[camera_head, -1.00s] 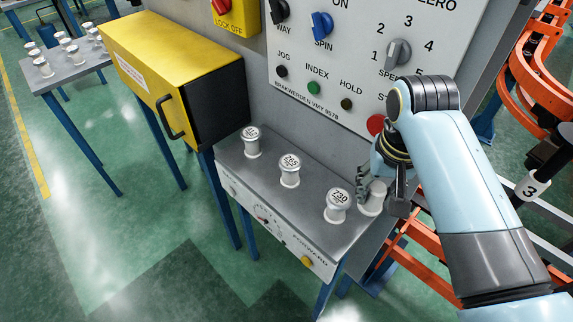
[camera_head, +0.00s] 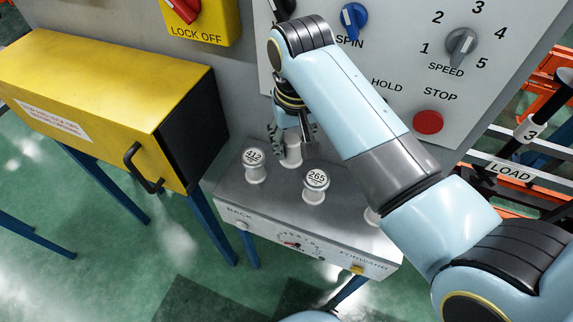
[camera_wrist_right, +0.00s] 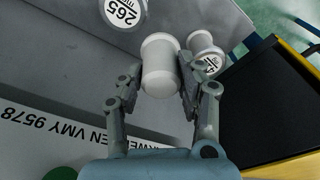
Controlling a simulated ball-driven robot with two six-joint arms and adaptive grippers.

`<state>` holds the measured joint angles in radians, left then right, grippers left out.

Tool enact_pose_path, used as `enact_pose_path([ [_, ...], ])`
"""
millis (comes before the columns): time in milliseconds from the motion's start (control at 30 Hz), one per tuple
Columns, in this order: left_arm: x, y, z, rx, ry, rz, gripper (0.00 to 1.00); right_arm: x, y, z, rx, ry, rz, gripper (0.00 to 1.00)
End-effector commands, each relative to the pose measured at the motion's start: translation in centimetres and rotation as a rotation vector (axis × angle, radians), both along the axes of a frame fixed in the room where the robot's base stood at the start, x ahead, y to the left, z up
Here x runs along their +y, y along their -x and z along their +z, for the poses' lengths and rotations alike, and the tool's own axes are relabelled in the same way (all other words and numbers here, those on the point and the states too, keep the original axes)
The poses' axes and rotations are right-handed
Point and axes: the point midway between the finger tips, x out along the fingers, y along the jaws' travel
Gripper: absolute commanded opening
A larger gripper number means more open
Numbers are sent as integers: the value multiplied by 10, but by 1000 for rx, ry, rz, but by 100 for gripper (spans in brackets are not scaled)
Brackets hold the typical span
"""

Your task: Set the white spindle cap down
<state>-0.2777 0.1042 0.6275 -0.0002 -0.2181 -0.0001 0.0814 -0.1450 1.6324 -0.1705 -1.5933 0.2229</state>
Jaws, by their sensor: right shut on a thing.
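The white spindle cap (camera_head: 291,155) is between the fingers of my right gripper (camera_head: 293,133), over the grey ledge (camera_head: 236,200) of the machine, behind two other caps. In the right wrist view the cap (camera_wrist_right: 160,62) is a plain white cylinder with a rounded rim, and the right gripper (camera_wrist_right: 162,84) is shut on its sides. The fingers and arm hide part of it in the head view. I cannot tell whether its base touches the ledge. My left gripper is not in view.
A numbered cap (camera_head: 254,166) stands left of the held cap, and the cap marked 265 (camera_head: 316,186) stands in front right. The yellow box (camera_head: 100,85) is left; the control panel (camera_head: 400,95) rises behind.

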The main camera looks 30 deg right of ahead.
Motion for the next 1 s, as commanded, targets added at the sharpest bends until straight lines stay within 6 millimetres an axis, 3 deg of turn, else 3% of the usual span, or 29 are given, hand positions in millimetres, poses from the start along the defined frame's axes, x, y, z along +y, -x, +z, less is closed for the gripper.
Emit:
enact_pose_path([
  [200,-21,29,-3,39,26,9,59,-1,1,-39,6,2,2,9],
  [333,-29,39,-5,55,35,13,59,-1,1,-54,2,1,0,9],
  [633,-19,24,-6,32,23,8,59,0,1,-95,3,-1,0,9],
  [800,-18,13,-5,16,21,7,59,0,1,-98,2,0,0,9],
  [1000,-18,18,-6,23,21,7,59,0,1,-100,2,0,0,9],
])
